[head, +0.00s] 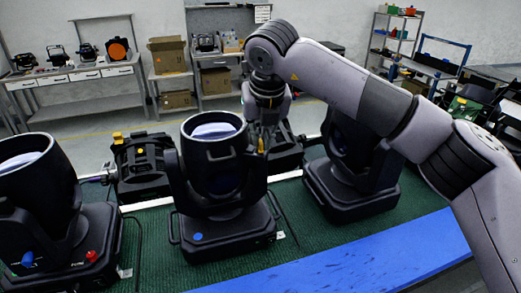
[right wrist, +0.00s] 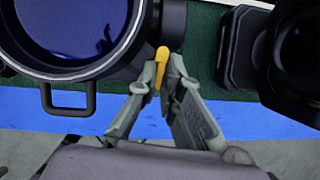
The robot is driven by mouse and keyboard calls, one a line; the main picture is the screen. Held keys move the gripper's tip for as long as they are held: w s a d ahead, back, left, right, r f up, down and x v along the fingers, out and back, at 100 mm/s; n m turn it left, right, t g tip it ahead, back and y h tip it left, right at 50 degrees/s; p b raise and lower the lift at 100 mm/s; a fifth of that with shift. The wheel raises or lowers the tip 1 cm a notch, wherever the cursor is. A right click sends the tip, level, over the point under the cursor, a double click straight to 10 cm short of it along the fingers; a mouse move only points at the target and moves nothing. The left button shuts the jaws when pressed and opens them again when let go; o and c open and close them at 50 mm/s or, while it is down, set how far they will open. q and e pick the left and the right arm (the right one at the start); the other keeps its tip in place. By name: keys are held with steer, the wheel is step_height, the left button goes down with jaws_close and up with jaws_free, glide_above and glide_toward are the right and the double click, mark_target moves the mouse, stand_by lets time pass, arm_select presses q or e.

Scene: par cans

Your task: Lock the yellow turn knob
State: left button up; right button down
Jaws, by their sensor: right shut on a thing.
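The yellow turn knob (right wrist: 162,54) is on the side of the middle black par can (right wrist: 97,66), beside its round lens. In the head view the knob (head: 261,146) shows as a small yellow spot on the right side of that par can (head: 215,178). My right gripper (right wrist: 161,72) is shut on the yellow knob, with one finger on each side; in the head view the gripper (head: 262,138) reaches down to it from above. The fingers hide part of the knob, and its locked state cannot be told. My left gripper is not in view.
Other black par cans stand at left (head: 25,180) and right (head: 355,160). The left one's base carries a blue knob (head: 27,260) and a red knob (head: 91,256). A blue strip (head: 350,262) edges the green mat (head: 160,260). Shelves and a workbench stand behind.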

steer(key=n, duration=0.1)
steer(key=n+y+b, duration=0.1)
steer(key=shift+d+f+n, duration=0.1)
steer(key=shift+f+n, duration=0.1)
steer(key=shift+n, duration=0.2)
steer(key=n+g+y, duration=0.1)
steer(key=n, duration=0.1)
steer(key=shift+r+n+b, duration=0.1)
steer(key=shift+n+b, duration=0.2)
steer(key=shift+n, duration=0.1)
steer(key=n+g+p, duration=0.1)
steer(key=n, duration=0.2)
steer(key=shift+w+d+y, duration=0.1)
steer(key=shift+y, duration=0.3)
arm_select(q)
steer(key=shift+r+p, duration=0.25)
steer(key=shift+p, duration=0.65)
arm_select(e)
steer(key=shift+n+g+y, duration=0.3)
steer(key=shift+n+g, duration=0.4)
steer(key=shift+n, duration=1.2)
steer(key=c, duration=1.9)
jaws_free()
steer(key=shift+o, duration=0.7)
steer(key=shift+w, duration=0.15)
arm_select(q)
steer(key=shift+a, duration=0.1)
arm_select(e)
steer(key=v, duration=1.2)
